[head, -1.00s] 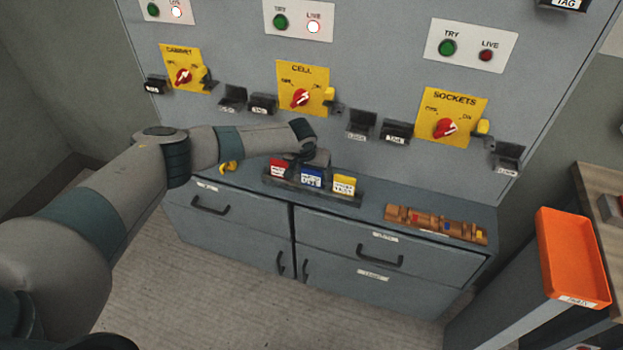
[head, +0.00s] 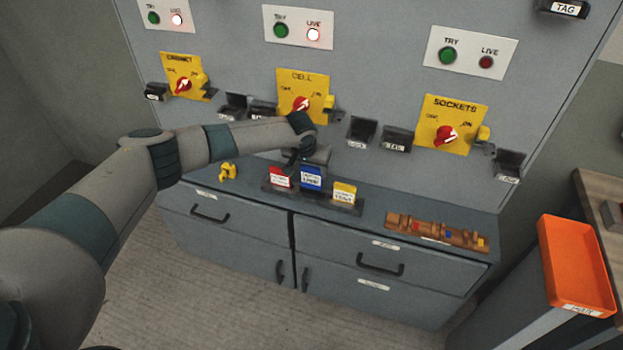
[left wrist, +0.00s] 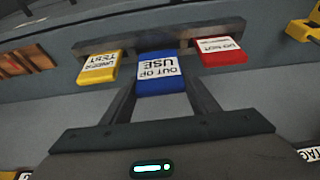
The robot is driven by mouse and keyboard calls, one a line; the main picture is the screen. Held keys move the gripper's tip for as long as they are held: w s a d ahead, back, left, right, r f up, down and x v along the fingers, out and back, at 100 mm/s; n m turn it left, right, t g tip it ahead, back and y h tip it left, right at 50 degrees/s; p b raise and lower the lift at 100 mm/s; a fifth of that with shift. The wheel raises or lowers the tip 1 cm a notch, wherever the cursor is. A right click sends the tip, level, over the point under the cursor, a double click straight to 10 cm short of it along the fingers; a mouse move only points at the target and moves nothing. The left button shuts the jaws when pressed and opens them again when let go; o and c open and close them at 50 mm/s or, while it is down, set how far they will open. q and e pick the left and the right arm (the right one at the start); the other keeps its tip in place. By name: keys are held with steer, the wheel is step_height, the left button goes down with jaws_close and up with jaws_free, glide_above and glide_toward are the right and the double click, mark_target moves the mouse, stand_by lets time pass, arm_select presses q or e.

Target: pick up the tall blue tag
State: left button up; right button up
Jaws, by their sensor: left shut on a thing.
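The tall blue tag (head: 311,177) stands between a red tag (head: 280,177) and a yellow tag (head: 344,192) at a dark rack (head: 331,206) on the cabinet top. In the left wrist view the blue tag (left wrist: 161,72) reads "OUT OF USE" upside down. My left gripper (left wrist: 161,88) is shut on the blue tag, one finger on each side. It also shows above the rack in the head view (head: 312,165). The red tag (left wrist: 222,52) and yellow tag (left wrist: 99,68) are beside it, clear of the fingers. My right gripper is not in view.
A yellow item (head: 228,172) lies left of the rack. A brown holder (head: 436,231) with small coloured pieces lies to the right. The panel with switches and small black holders (head: 362,132) rises behind. An orange tray (head: 577,264) is at far right.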

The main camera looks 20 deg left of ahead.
arm_select(q)
step_height(320, 180, up, 6)
steer(key=shift+f+b, duration=0.1)
steer(key=shift+b, duration=0.45)
